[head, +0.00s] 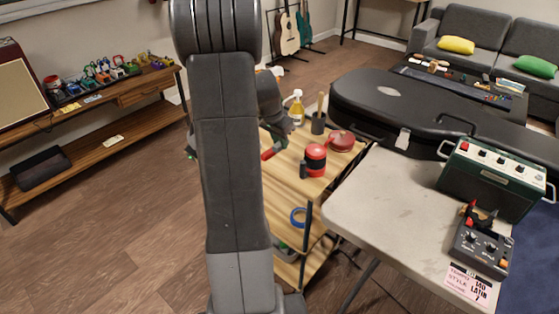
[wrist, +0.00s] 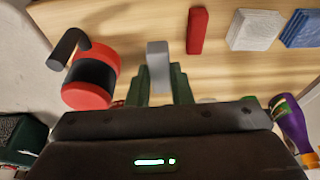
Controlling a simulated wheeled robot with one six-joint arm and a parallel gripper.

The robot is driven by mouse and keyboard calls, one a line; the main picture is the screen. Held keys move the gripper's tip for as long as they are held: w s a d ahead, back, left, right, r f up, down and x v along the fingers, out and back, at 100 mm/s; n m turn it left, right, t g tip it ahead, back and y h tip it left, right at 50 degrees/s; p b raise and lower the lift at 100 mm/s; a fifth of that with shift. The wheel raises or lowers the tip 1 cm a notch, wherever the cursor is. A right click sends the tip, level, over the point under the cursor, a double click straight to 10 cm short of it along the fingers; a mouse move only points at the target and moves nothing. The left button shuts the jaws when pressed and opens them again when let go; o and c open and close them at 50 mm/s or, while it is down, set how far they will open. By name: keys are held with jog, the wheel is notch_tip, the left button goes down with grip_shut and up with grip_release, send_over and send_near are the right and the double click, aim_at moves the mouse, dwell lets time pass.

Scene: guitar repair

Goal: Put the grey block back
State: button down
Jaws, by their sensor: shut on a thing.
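A small grey block (wrist: 158,62) stands out between the green fingers of my gripper (wrist: 160,85) in the wrist view. The gripper is shut on it. The block is over the wooden top of the cart (wrist: 120,18); I cannot tell whether it touches the wood.
A red-and-black mug-like thing (wrist: 90,77) is close at left. A purple bottle (wrist: 292,125) is at lower right.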

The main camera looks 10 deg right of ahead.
aim_at(279, 164)
jog(key=shift+f, duration=3.05)
jog(key=shift+f+b, duration=0.15)
jog(key=shift+b, duration=0.15)
jog(key=c, duration=1.3)
grip_release()
jog(key=shift+a+r, duration=0.1)
jog(key=shift+r, duration=0.35)
jog(key=p+v, duration=0.1)
jog(key=v, duration=1)
jog(key=shift+s+r, duration=0.15)
jog(key=shift+r, duration=0.05)
jog(key=shift+o, duration=0.2)
